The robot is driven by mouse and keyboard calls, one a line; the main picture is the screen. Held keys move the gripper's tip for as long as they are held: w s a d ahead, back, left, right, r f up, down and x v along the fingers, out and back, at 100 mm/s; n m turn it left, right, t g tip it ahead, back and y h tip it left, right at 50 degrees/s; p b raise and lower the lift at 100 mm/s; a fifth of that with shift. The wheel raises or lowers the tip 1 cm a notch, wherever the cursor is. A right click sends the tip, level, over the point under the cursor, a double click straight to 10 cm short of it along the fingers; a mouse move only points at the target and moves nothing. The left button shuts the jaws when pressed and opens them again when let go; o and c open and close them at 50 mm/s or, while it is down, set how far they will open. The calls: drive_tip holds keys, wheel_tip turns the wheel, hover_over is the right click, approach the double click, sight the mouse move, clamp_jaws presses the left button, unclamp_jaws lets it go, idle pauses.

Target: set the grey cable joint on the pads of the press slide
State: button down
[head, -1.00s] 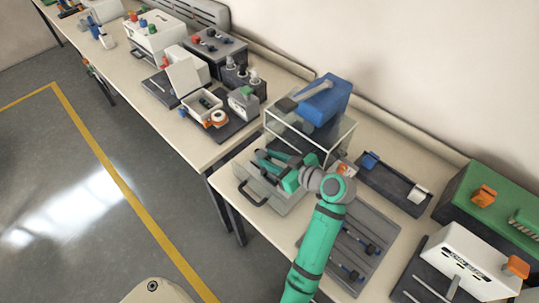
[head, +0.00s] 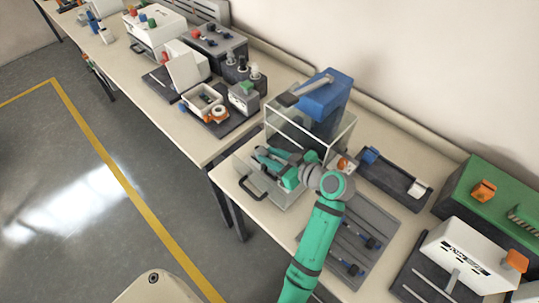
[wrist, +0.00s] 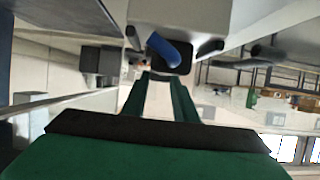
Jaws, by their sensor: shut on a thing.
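The press (head: 325,98) is blue with a grey lever and a clear guard (head: 345,135). Its pale grey slide (head: 285,199) sticks out at the front, with a black handle (head: 250,190). My gripper (head: 264,155) is low over the slide, just in front of the guard. In the wrist view my green fingers (wrist: 162,80) are shut on a small dark piece with a blue part (wrist: 168,50), which looks like the cable joint. The fingers hide much of the slide top. I cannot tell whether the joint touches the pads.
A grey tray (head: 375,222) with blue and black pieces lies right of the slide. A dark holder (head: 392,180) stands behind it. A white machine (head: 468,258) and a green box (head: 500,205) stand at the right. Another bench (head: 195,145) continues at the left.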

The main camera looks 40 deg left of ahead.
drive_tip(key=c, duration=1.3)
unclamp_jaws()
drive_tip(key=shift+w, duration=0.1)
drive_tip(key=shift+c, duration=0.2)
drive_tip(key=v, duration=1)
drive_tip(key=shift+d+r, duration=0.1)
drive_tip(key=shift+d, duration=0.2)
wheel_tip(320, 180, up, 7)
